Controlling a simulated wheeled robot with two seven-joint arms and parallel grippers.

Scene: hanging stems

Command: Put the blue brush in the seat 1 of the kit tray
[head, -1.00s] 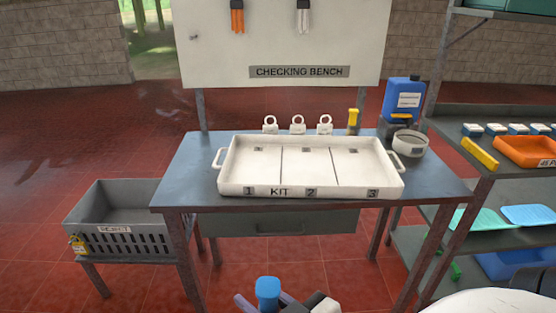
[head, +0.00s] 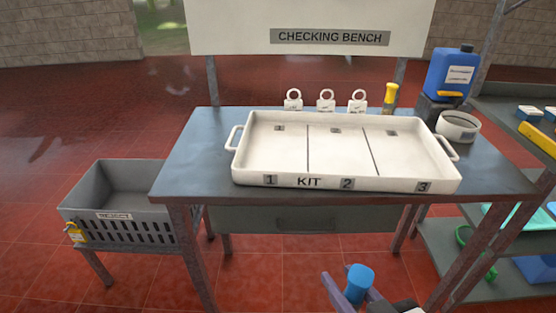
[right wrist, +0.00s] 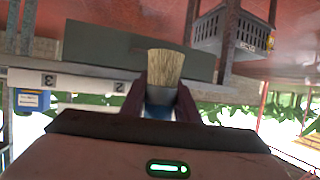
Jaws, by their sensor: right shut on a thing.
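The blue brush (head: 360,278) is in my right gripper (head: 350,291), low in the head view, in front of the bench. In the right wrist view the fingers (right wrist: 161,104) are closed on both sides of the brush, and its pale bristles (right wrist: 165,66) stick out beyond them. The white kit tray (head: 345,184) lies on the bench, with three empty compartments. Seat 1 (head: 272,155) is the left compartment, above the label 1. The brush is below and apart from the tray. My left gripper is not in view.
The bench (head: 200,150) has bare top left of the tray. White tags (head: 326,104), a yellow-handled thing (head: 391,97), a blue jug (head: 450,72) and a round bowl (head: 458,127) stand behind and right. A grey crate (head: 120,190) is at left, shelves at right.

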